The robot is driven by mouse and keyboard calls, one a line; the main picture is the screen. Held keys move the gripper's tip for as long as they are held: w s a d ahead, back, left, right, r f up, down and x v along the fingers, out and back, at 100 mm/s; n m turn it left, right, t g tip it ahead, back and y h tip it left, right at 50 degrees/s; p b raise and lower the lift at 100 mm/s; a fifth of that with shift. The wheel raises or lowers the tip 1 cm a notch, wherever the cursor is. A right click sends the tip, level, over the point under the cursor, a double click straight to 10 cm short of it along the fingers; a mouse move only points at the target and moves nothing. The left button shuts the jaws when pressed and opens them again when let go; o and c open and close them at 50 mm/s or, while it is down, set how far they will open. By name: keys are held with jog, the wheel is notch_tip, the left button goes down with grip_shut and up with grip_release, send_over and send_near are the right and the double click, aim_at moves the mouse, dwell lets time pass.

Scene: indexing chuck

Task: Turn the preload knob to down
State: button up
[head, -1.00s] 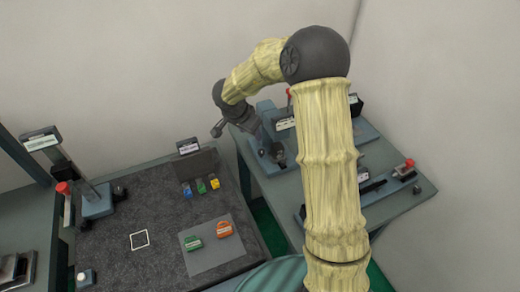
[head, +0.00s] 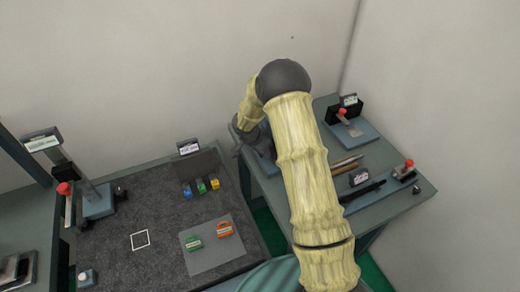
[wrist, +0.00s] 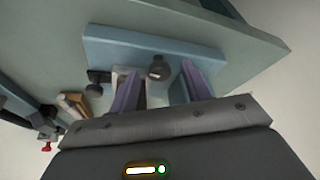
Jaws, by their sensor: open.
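In the wrist view, a dark round knob (wrist: 158,68) with a small pale mark sits at the blue-grey fixture (wrist: 150,42). It shows between the two purple fingers of my gripper (wrist: 160,74), which are apart; I cannot tell whether either finger touches it. A second dark knob (wrist: 98,77) is just left of the fingers. I cannot read any label, so which one is the preload knob is unclear. In the head view my arm hides most of the fixture (head: 264,160) and my fingertips.
The right bench (head: 390,200) also carries a red-knobbed device (head: 343,114), a rod-like tool, and a second red-topped piece (head: 408,165). On the dark mat (head: 170,225) at left lie several small coloured blocks and a grey sheet (head: 215,250). A red-handled stand (head: 97,203) is further left.

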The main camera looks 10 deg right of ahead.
jog(key=c, duration=1)
jog(key=shift+r+m+p, duration=0.15)
jog(key=shift+m+p, duration=0.25)
jog(key=shift+p, duration=0.35)
jog(key=shift+r+p, duration=0.1)
jog(key=shift+p, duration=0.3)
jog(key=m+g+p, duration=0.1)
jog(key=m+p, duration=0.1)
jog(key=shift+w+m+h, duration=0.15)
jog(key=shift+m+h, duration=0.15)
jog(key=m+g+p, duration=0.1)
jog(key=m, duration=0.1)
jog(key=shift+w+a+m+p, duration=0.1)
jog(key=shift+w+m+p, duration=0.05)
jog(key=shift+m+p, duration=0.2)
jog(key=shift+w+m+g, duration=0.1)
jog(key=shift+m+g, duration=0.5)
jog(key=shift+m, duration=0.95)
